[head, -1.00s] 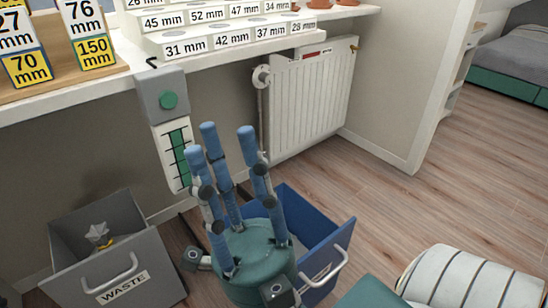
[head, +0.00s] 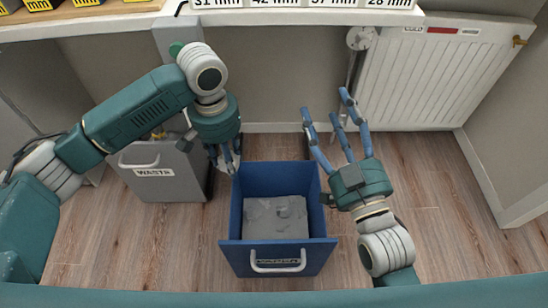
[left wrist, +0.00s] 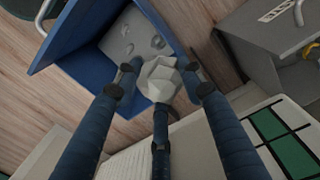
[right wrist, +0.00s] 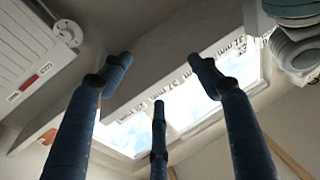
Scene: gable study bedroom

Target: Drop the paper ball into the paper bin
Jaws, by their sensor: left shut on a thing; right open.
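The pale crumpled paper ball (left wrist: 160,78) is between the fingers of my left gripper (left wrist: 160,75), which is shut on it. In the head view the left gripper (head: 228,162) points down at the left edge of the blue bin (head: 277,255), and the ball (head: 231,166) is mostly hidden by its fingers. This bin has a front handle, a label too blurred to read, and grey contents at the bottom. It also shows in the left wrist view (left wrist: 72,38), beyond the ball. My right gripper (head: 338,125) is open and empty, right of the bin, fingers up.
A grey bin labelled WASTE (head: 190,175) stands left of the blue bin, with something yellow inside. A white radiator (head: 430,85) hangs on the wall at the right. A worktop edge (head: 290,20) runs above. Wooden floor is free in front of the bins.

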